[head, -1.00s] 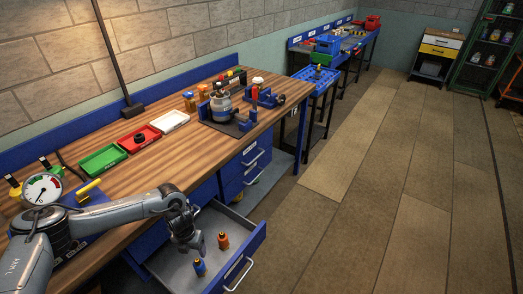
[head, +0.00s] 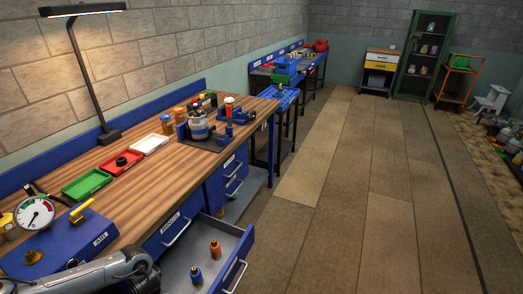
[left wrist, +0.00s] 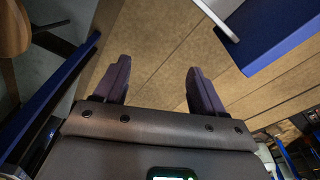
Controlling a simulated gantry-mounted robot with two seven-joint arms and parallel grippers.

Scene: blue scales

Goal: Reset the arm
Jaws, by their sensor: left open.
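My left arm (head: 85,277) lies low at the left of the head view, in front of the workbench. Its gripper does not show there. In the left wrist view my left gripper (left wrist: 158,84) is open, with two dark fingers apart and nothing between them. Brown floor lies behind the fingers. A blue panel with a pale handle (left wrist: 217,20) is at the upper right of that view. In the head view the blue drawer (head: 238,264) stands open, with an orange bottle (head: 215,250) and a blue bottle (head: 195,275) upright inside. My right gripper is not in view.
The open drawer juts into the aisle. The floor (head: 340,210) to the right is clear.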

